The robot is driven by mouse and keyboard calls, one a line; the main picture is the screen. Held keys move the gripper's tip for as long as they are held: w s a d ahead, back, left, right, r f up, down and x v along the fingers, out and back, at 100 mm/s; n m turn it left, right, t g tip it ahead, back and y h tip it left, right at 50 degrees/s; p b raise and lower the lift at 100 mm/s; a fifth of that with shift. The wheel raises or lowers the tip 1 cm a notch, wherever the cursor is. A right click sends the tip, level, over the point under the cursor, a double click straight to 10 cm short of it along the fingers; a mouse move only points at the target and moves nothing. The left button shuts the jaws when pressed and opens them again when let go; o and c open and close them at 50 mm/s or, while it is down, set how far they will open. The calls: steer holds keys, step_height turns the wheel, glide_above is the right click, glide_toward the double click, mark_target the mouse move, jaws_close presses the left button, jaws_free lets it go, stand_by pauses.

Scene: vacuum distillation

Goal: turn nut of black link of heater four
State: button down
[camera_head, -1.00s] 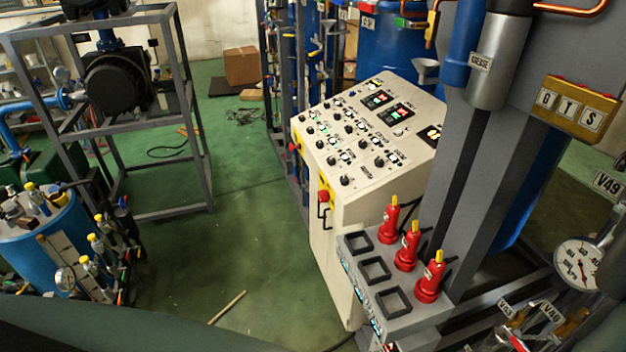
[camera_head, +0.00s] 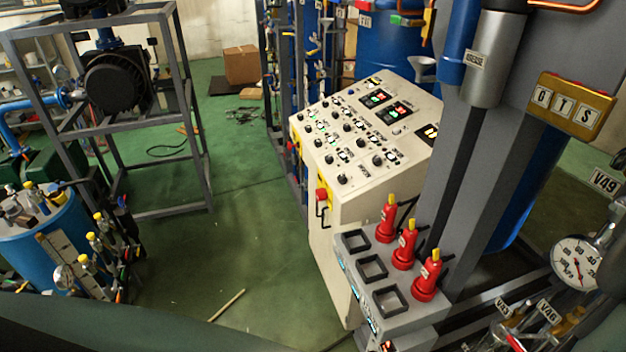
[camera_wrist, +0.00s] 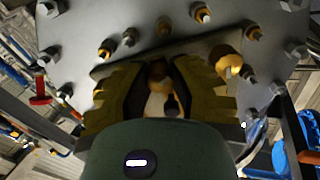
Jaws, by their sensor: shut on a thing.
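In the wrist view my gripper (camera_wrist: 159,72), with yellow and black fingers, is shut on a small brass-coloured nut-like part (camera_wrist: 158,68). The part sits between the fingers, in front of a large grey round plate (camera_wrist: 100,28). A dark straight-edged bar (camera_wrist: 110,69) crosses the plate behind the fingers. I cannot tell whether it is the black link of heater four. Another brass-coloured fitting (camera_wrist: 228,62) stands to the right of the fingers. The fingers hide part of the held piece and the bar. My gripper does not show in the head view.
Several bolts, such as this brass one (camera_wrist: 201,13), stick out around the fingers. A blue handwheel-like part (camera_wrist: 312,128) is at the lower right. In the head view a control panel (camera_head: 365,165), red fittings (camera_head: 427,278) and a pressure gauge (camera_head: 577,263) stand right of open green floor (camera_head: 240,240).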

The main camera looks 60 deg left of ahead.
steer(key=shift+f+m, duration=0.15)
steer(key=shift+m, duration=0.15)
steer(key=shift+m+b, duration=0.3)
steer(key=shift+b, duration=0.05)
steer(key=m+b, duration=0.2)
steer(key=m, duration=0.1)
steer(key=shift+f+m, duration=0.1)
steer(key=shift+m, duration=0.2)
steer(key=shift+a+m+b, duration=0.1)
steer(key=shift+m+b, duration=0.7)
steer(key=shift+m, duration=0.5)
steer(key=c, duration=1.1)
jaws_free()
steer(key=shift+r, duration=0.2)
steer(key=v, duration=0.7)
steer(key=shift+s+a, duration=0.15)
steer(key=shift+a, duration=0.05)
